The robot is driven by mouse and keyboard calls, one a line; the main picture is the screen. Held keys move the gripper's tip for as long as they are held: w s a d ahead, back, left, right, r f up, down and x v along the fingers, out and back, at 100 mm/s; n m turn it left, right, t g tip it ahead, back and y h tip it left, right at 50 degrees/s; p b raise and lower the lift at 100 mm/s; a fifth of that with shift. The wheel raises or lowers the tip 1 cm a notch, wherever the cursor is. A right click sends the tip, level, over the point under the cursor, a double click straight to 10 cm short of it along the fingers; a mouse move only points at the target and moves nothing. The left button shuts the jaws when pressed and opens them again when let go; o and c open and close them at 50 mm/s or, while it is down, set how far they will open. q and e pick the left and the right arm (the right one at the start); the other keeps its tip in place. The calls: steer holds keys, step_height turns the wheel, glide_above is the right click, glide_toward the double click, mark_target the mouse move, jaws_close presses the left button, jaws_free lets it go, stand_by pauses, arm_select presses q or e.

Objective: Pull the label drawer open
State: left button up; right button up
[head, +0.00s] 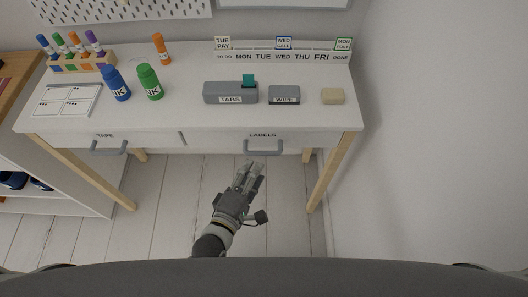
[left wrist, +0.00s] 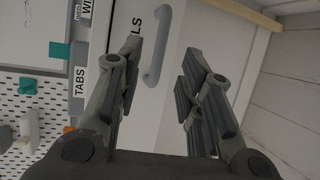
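The label drawer (head: 220,140) is the right-hand drawer under the white desk top, marked LABELS, and it looks closed. Its grey bar handle (head: 263,151) hangs on the front; the handle also shows in the left wrist view (left wrist: 168,42), ahead of the fingers and roughly between them. My left gripper (head: 251,174) is just in front of and below this handle in the head view, apart from it. In the left wrist view my left gripper (left wrist: 158,78) has its fingers spread with nothing between them. My right gripper is in neither view.
The TAPE drawer handle (head: 108,149) is to the left. On the desk stand a grey TABS box (head: 215,88), a WIPE box (head: 284,91), a blue bottle (head: 116,84) and a green bottle (head: 151,83). A wooden leg (head: 329,172) stands at the right. The floor below is clear.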

mark_target(265, 152)
arm_select(q)
steer(key=x, duration=0.8)
steer(key=shift+w+d+f, duration=0.1)
steer(key=shift+w+d, duration=0.1)
steer(key=shift+w, duration=0.1)
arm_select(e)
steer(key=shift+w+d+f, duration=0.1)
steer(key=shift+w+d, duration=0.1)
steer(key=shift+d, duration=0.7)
arm_select(q)
steer(key=c, duration=0.6)
jaws_close()
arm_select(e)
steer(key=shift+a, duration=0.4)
